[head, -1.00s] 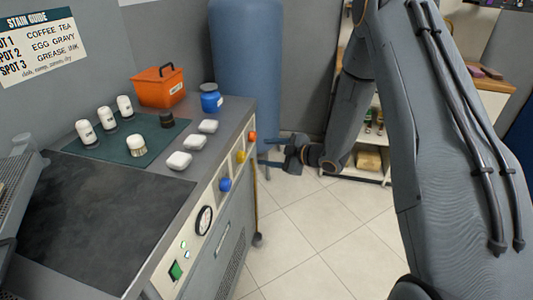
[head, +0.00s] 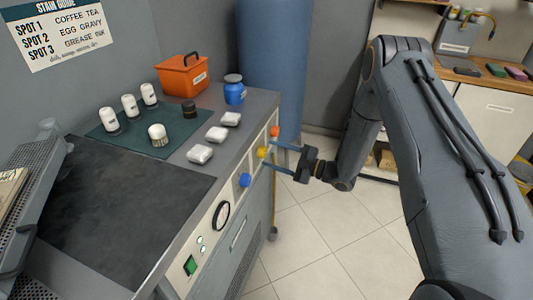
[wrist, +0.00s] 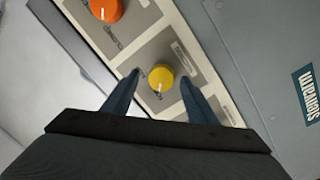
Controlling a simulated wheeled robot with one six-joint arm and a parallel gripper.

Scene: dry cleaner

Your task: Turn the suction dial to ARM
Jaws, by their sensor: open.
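The front panel (head: 207,229) of the spotting table carries an orange knob (head: 275,131), a yellow knob (head: 263,152) and a blue knob (head: 245,180). My gripper (head: 274,160) is open in front of the yellow knob. In the wrist view, the yellow knob (wrist: 161,77) sits between the two fingertips (wrist: 160,82), with a gap on each side; contact is not visible. The orange knob (wrist: 105,9) is at the upper left. Labels beside the knobs are too small and tilted to read, so I cannot tell which one is the suction dial. The blue knob is hidden in the wrist view.
An orange caddy (head: 184,77), a blue jar (head: 234,92), white bottles and pads stand on the tabletop. A blue tank (head: 272,55) stands behind. Tiled floor (head: 335,225) is clear.

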